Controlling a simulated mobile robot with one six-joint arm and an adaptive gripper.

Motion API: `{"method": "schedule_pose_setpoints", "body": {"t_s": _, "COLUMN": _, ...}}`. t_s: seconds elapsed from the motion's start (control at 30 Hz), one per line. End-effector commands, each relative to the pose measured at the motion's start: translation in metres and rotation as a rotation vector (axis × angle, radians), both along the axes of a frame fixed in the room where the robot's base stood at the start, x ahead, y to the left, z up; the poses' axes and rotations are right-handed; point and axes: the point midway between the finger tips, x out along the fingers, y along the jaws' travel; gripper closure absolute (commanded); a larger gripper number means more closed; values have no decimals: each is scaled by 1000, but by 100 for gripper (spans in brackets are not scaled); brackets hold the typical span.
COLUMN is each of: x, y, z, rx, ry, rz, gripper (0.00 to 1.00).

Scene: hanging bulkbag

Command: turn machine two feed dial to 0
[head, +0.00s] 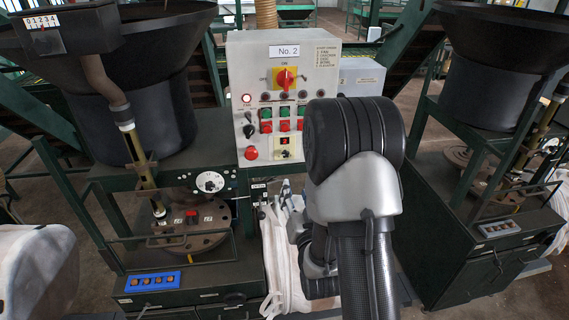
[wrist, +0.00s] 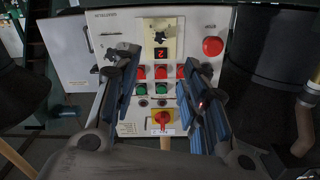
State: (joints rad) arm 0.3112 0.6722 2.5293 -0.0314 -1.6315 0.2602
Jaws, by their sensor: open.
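The machine two control panel (head: 313,60) carries a "No. 2" label (head: 284,51). Low on it is a yellow plate with a small dark dial (head: 286,154), under a small display. In the wrist view the panel appears upside down, with the dial (wrist: 160,36) at the top centre beside a red digit display (wrist: 161,53) that seems to read 2. My gripper (wrist: 163,92) is open and empty, fingers spread left and right in front of the panel, apart from the dial. In the head view my arm hides most of the gripper.
Red and green buttons (wrist: 161,80), a red-yellow rotary switch (head: 285,78) and a red mushroom button (head: 251,153) share the panel. A white round dial (head: 210,182) sits lower left on the machine. A black hopper (head: 160,95) stands left; a green-framed machine (head: 470,150) stands right.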

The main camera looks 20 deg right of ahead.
Motion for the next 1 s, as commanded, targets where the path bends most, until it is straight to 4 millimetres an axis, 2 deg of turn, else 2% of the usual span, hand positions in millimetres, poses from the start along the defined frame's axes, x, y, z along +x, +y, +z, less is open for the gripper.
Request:
{"method": "schedule_pose_setpoints", "body": {"t_s": 0.03, "x": 3, "y": -1, "z": -5, "rx": -2, "ry": -6, "rz": 0, "gripper": 60}}
{"method": "schedule_pose_setpoints", "body": {"t_s": 0.47, "x": 17, "y": -5, "z": -3, "rx": -2, "ry": -4, "rz": 0, "gripper": 60}}
{"method": "schedule_pose_setpoints", "body": {"t_s": 0.8, "x": 92, "y": -26, "z": 2, "rx": 0, "ry": -1, "rz": 0, "gripper": 60}}
{"method": "schedule_pose_setpoints", "body": {"t_s": 1.0, "x": 129, "y": -37, "z": 1, "rx": 0, "ry": 0, "rz": 0, "gripper": 60}}
